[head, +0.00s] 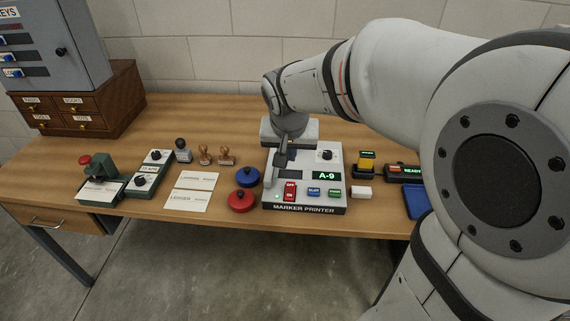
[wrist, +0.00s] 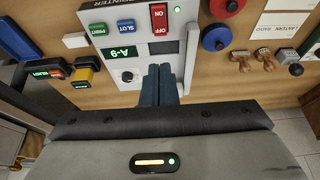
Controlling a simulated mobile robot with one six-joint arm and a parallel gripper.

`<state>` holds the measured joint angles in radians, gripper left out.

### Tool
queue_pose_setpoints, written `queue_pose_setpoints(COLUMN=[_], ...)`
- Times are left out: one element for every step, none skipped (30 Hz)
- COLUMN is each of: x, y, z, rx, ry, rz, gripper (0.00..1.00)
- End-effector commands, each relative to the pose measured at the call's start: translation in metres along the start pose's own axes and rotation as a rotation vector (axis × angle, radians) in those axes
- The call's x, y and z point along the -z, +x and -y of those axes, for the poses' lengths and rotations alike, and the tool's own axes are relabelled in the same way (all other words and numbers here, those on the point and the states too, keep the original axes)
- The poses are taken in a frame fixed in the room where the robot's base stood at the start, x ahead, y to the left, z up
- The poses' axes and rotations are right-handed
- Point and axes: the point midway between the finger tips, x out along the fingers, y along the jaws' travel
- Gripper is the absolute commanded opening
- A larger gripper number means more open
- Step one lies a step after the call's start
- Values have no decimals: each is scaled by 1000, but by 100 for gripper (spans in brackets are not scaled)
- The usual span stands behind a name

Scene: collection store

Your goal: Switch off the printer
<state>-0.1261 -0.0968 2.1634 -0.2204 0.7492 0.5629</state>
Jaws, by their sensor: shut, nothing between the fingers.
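The marker printer (head: 305,209) is a pale box on the wooden table, with a lit green "A-9" display (head: 327,176). Its red OFF/ON rocker switch (head: 290,191) is at the front left, with a lit green lamp (head: 277,197) beside it. The switch also shows in the wrist view (wrist: 159,17), upside down; I cannot tell which half is pressed in. My gripper (head: 282,162) is over the printer's back left part, behind the switch. In the wrist view its dark blue fingers (wrist: 159,68) are shut together and empty, apart from the switch.
A grey lever (wrist: 191,50) stands along the printer's side, close to my fingers. Blue SLOT (head: 313,192) and green PRINT (head: 334,193) buttons sit right of the switch. Blue (head: 247,176) and red (head: 240,201) round pieces lie left of the printer; a white block (head: 361,192) lies right.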

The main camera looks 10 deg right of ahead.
Motion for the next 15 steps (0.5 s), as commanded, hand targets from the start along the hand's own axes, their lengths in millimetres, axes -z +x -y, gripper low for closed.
queue_pose_setpoints(x=[0,0,1,1,1,0,0,0,0,0,0,-1,0,-1,0], y=[0,0,1,2,4,7,10,14,21,26,32,41,47,54,63], z=[-1,-2,-2,-3,-3,-3,-3,-3,-3,-3,-3,-4,-4,-4,-4], rx=[-1,-2,-2,-2,-3,-4,-4,-4,-4,-5,-4,-5,-5,-5,-6], ry=[3,4,5,6,6,6,7,7,7,7,7,8,7,7,7], rz=[0,0,0,1,1,2,3,2,4,5,5,6,6,6,6], gripper=[0,0,0,0,0,0,0,0,0,0,0,0,0,0,0])
